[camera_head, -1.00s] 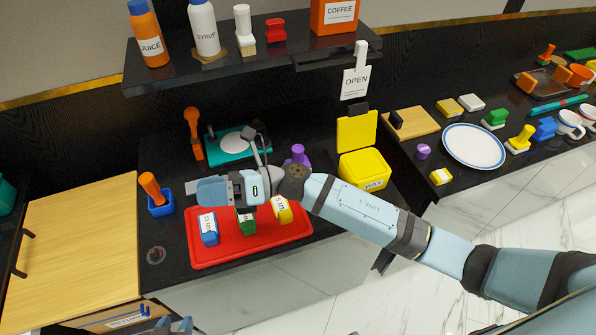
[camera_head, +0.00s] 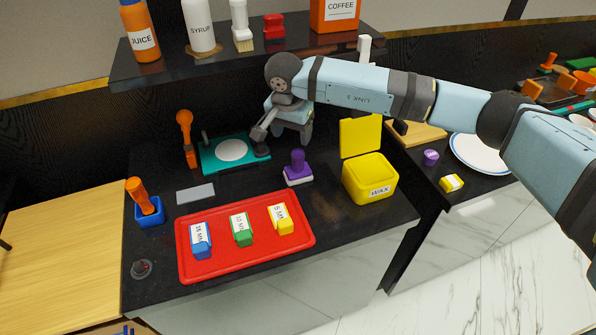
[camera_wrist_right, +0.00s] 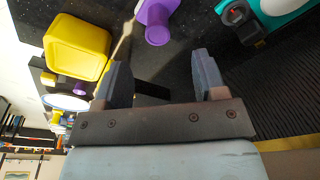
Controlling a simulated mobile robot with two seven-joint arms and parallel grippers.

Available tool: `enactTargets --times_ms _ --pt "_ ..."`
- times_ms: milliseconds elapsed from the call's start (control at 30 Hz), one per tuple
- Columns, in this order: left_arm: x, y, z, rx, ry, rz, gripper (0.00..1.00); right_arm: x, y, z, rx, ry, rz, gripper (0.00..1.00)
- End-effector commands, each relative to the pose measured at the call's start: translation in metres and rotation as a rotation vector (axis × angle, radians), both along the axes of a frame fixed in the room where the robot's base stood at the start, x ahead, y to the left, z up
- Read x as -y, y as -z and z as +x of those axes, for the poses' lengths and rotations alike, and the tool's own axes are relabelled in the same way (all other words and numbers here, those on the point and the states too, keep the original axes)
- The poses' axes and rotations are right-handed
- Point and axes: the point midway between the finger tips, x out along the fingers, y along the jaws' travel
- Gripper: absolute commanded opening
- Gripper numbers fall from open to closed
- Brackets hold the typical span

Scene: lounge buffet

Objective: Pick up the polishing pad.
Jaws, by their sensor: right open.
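A purple-handled pad with a pale base (camera_head: 298,168), which looks like the polishing pad, stands upright on the black counter between the teal board and the yellow wax tub. Its purple part also shows at the top of the right wrist view (camera_wrist_right: 157,22). My right gripper (camera_wrist_right: 160,70) is open and empty, its two fingers apart with nothing between them. In the head view it hangs behind and above the pad, near the teal board's right end, apart from the pad and partly hidden by its own wrist. My left gripper is not seen.
The open yellow wax tub (camera_head: 370,182) stands right of the pad. A red tray (camera_head: 250,262) with three labelled blocks lies in front. A teal board (camera_head: 215,165) is at left, near a flat grey plate (camera_head: 195,193). A shelf (camera_head: 230,62) with bottles overhangs behind.

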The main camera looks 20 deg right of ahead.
Motion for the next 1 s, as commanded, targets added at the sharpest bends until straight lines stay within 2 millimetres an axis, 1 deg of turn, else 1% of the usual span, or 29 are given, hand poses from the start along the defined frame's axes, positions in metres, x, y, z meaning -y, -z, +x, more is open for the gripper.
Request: enactTargets --times_ms 33,200,467,600,700,800,967,1000 --pt "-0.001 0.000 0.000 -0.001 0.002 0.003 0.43 0.001 0.011 0.000 -0.003 0.001 0.001 0.65" --pt "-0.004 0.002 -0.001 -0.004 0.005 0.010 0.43 0.004 0.039 0.004 -0.003 0.002 0.003 0.65" --pt "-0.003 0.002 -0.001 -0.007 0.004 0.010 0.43 0.010 0.058 0.007 -0.003 0.003 0.004 0.65" --pt "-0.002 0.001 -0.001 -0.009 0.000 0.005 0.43 0.019 0.078 0.010 -0.003 0.003 0.005 0.65" --pt "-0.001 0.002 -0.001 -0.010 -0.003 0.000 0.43 0.019 0.092 0.012 -0.002 0.002 0.006 0.65" --pt "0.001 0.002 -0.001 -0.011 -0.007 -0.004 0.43 0.019 0.096 0.013 0.000 0.001 0.007 0.65" --pt "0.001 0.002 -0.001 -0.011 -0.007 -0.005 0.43 0.019 0.096 0.013 0.000 0.000 0.007 0.65" --pt "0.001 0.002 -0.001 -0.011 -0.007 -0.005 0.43 0.019 0.096 0.013 0.000 0.000 0.007 0.56"
